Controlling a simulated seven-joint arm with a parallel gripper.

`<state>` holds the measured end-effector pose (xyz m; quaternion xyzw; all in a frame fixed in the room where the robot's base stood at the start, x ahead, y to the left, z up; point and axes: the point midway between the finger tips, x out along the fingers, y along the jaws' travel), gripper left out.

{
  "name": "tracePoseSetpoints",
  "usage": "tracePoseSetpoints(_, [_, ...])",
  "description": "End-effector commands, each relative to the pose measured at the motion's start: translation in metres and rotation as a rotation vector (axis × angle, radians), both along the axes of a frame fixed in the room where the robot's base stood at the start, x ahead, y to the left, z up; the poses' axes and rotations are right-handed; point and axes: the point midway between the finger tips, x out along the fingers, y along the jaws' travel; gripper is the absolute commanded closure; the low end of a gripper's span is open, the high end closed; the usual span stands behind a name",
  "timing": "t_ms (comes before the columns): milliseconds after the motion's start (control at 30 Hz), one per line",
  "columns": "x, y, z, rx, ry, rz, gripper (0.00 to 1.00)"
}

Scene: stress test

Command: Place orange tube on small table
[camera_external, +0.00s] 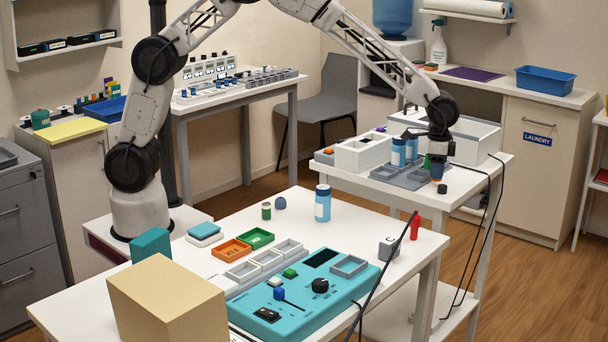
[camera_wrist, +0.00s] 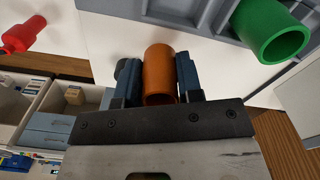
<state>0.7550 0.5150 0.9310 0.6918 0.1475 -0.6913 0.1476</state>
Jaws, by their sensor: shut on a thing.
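The orange tube (camera_wrist: 158,75) is between the two dark fingers of my gripper (camera_wrist: 158,62) in the wrist view, with its open end showing. In the external view my gripper (camera_external: 437,166) points down over the white table on the right (camera_external: 462,200), which I take as the small table. The tube is mostly hidden by the fingers there, with a little orange (camera_external: 437,179) showing below. I cannot tell if the tube touches the tabletop.
A grey rack (camera_external: 385,174) with blue bottles stands beside my gripper, and a green tube (camera_wrist: 272,32) lies or stands in it. A small black knob (camera_external: 442,189) is close to my gripper. White boxes stand behind. The table's front right part is clear.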

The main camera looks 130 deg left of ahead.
Motion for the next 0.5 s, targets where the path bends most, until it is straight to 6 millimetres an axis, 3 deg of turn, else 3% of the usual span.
tracePoseSetpoints(167, [0.000, 0.000, -0.015, -0.001, 0.002, 0.000, 0.92])
tracePoseSetpoints(500, [0.000, 0.000, -0.016, 0.000, 0.001, 0.000, 0.92])
